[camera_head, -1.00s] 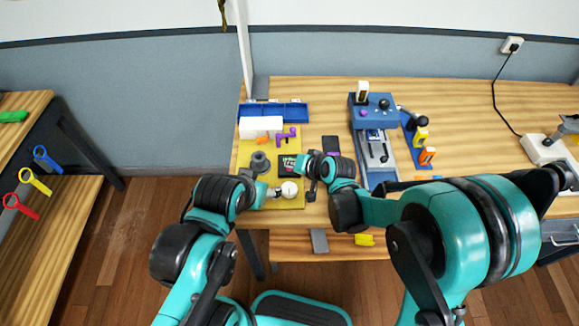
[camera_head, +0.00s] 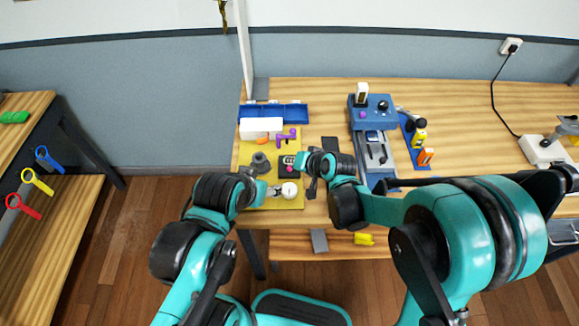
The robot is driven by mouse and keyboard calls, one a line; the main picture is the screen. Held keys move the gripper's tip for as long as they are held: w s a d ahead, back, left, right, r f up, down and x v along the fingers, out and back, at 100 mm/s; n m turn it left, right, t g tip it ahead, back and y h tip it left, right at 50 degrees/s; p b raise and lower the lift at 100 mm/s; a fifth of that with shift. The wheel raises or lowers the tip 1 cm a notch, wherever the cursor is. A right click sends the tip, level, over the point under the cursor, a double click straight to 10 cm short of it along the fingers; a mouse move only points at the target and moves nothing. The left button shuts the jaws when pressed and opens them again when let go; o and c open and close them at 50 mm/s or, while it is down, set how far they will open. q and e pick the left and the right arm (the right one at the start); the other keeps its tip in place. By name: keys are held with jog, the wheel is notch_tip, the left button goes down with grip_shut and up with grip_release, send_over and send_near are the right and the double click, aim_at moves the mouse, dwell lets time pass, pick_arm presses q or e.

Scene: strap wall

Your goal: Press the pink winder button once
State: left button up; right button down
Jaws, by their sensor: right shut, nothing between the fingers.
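A small dark panel (camera_head: 288,172) with tiny pale and pink marks lies on the yellow board (camera_head: 246,150) on the workbench. The pink marks are too small to tell their exact shape. My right gripper (camera_head: 311,187) is shut and empty, pointing down just right of the panel, apart from it in the picture. My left gripper (camera_head: 275,191) is low over the front of the yellow board, beside a round white knob (camera_head: 289,190). Whether its fingers are open or touch the knob is too small to tell.
A grey round part (camera_head: 260,161), a white block (camera_head: 261,126) and a purple piece (camera_head: 287,137) surround the panel. A blue bin (camera_head: 275,113) stands behind. A blue machine (camera_head: 373,110) with a purple knob stands to the right.

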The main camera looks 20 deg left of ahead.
aim_at(291, 170)
jog(key=shift+r+p, duration=1.8)
jog(key=shift+r, duration=0.75)
jog(key=shift+f, duration=0.1)
jog(key=s+d+r+t+h+b, duration=0.15)
jog(key=d+r, duration=0.35)
jog(key=d, duration=0.6)
jog(key=s+d+h+b, duration=0.1)
jog(key=s+d+h, duration=0.1)
jog(key=s+d, duration=0.5)
jog(key=s+d+m+h+b, duration=0.1)
jog(key=s+d+h, duration=0.2)
jog(key=s+d, duration=0.5)
jog(key=d, duration=0.6)
jog(key=shift+r+h, duration=0.25)
jog(key=shift+h, duration=0.1)
